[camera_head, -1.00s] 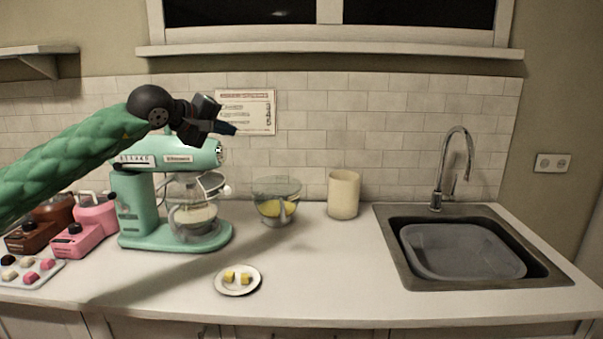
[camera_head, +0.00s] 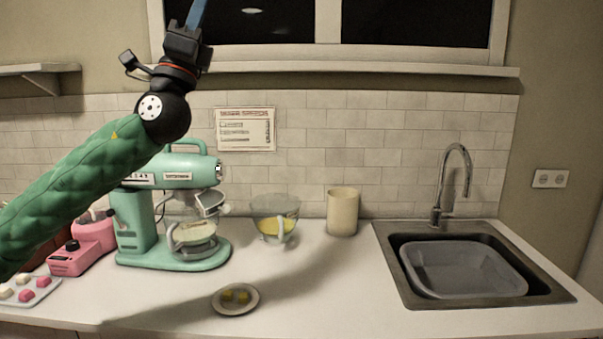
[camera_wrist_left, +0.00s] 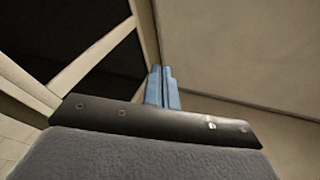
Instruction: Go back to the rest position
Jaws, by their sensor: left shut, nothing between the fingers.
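My left gripper (camera_head: 197,14) is raised high in front of the window, pointing up, at the top edge of the head view. In the left wrist view its blue fingers (camera_wrist_left: 162,88) are together with nothing between them. It is well above the counter and apart from everything on it. My left arm, in a green quilted sleeve, comes in from the left and covers part of the wall and counter. My right gripper is not in either view.
A mint stand mixer (camera_head: 140,220) stands below my arm. Beside it are a glass bowl (camera_head: 275,210), a beige canister (camera_head: 343,212), a small plate (camera_head: 236,312) with yellow pieces and a pink appliance (camera_head: 75,262). A sink (camera_head: 390,240) is at right. The front counter is mostly clear.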

